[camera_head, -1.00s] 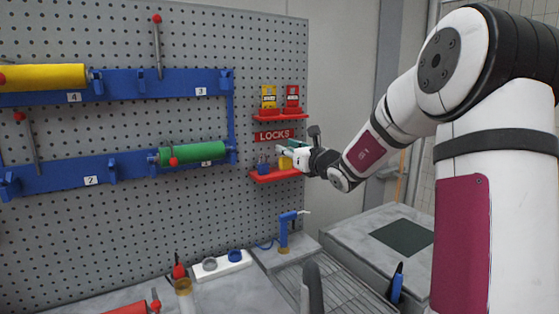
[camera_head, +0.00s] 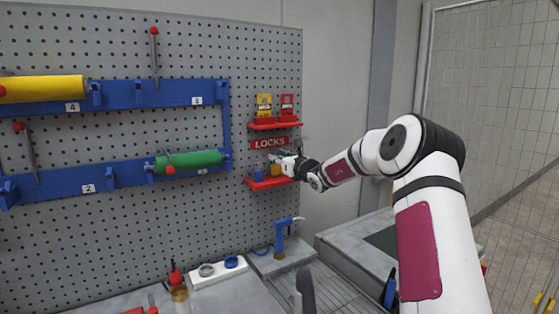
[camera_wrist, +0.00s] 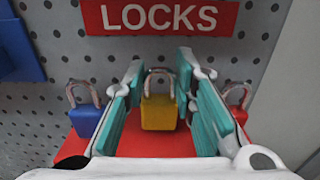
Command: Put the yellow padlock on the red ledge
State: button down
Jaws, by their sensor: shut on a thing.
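The yellow padlock (camera_wrist: 159,113) stands upright, shackle up, between my gripper's teal-padded fingers (camera_wrist: 160,100) in the wrist view. My gripper is shut on it. It is at the red ledge (camera_wrist: 150,146), in front of the pegboard; its base looks at or very close to the ledge surface, and I cannot tell for sure that it touches. In the head view, my gripper (camera_head: 283,165) is at the right part of the red ledge (camera_head: 268,184), with the yellow padlock (camera_head: 276,169) at its tip.
A blue padlock (camera_wrist: 87,120) stands left of my fingers and a red padlock (camera_wrist: 238,100) shows on the right. The red LOCKS sign (camera_wrist: 160,17) is just above. An upper red shelf (camera_head: 275,126) holds yellow and red tags. A blue-handled tool (camera_head: 281,232) stands below.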

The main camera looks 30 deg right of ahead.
jog(key=shift+f, duration=0.4)
jog(key=shift+f, duration=0.1)
jog(key=c, duration=1.3)
grip_release()
